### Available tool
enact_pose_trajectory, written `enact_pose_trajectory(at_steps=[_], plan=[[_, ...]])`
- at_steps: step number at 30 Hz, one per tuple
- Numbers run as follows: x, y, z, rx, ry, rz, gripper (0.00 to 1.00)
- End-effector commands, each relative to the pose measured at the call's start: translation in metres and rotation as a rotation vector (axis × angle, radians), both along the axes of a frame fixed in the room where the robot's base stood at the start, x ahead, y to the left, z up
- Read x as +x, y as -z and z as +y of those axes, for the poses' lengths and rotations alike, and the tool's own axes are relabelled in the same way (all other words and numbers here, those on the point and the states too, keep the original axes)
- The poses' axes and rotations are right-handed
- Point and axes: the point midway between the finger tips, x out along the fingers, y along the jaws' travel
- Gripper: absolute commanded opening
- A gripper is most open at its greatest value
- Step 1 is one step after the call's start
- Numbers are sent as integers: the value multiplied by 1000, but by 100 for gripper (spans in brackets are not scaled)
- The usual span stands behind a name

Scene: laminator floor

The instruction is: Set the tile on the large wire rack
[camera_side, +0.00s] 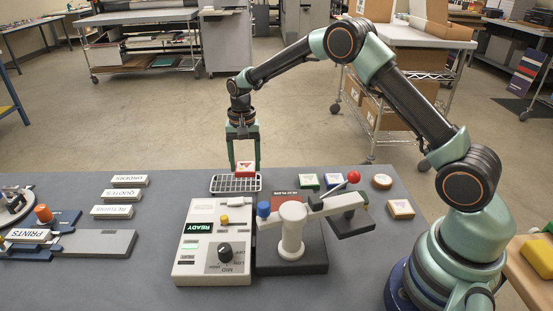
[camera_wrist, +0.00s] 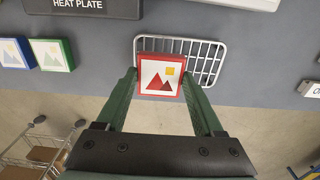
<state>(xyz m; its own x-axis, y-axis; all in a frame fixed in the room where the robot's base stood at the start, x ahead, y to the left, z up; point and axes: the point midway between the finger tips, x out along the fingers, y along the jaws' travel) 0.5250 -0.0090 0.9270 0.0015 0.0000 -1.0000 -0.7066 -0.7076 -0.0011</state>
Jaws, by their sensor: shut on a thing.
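A red-edged tile (camera_side: 245,169) with a white picture face is held between the fingers of my gripper (camera_side: 244,164). It also shows in the wrist view (camera_wrist: 161,76), face toward the camera, with a green finger on each side. A wire rack (camera_side: 232,186) lies on the grey bench below the tile. In the wrist view the rack (camera_wrist: 206,62) shows behind and around the tile, with more of it bare on the right. The tile seems just above the rack's back part; I cannot tell if they touch.
A white control unit (camera_side: 205,235) showing READY stands in front of the rack. Green (camera_side: 308,181) and blue (camera_side: 334,180) tiles lie beyond. Label blocks (camera_side: 120,195) stand left; bench between them and the rack is clear.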

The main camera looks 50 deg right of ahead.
Motion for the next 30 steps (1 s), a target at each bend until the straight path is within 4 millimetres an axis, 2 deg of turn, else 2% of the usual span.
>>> enact_pose_trajectory(at_steps=[6, 19, 20, 21, 22, 30], plan=[[-1, 32, 0, 0, 0, 3, 0], [0, 38, 0, 0, 0, 0, 0], [0, 38, 0, 0, 0, 0, 81], [0, 38, 0, 0, 0, 0, 96], [0, 37, 0, 0, 0, 0, 99], [0, 37, 0, 0, 0, 0, 99]])
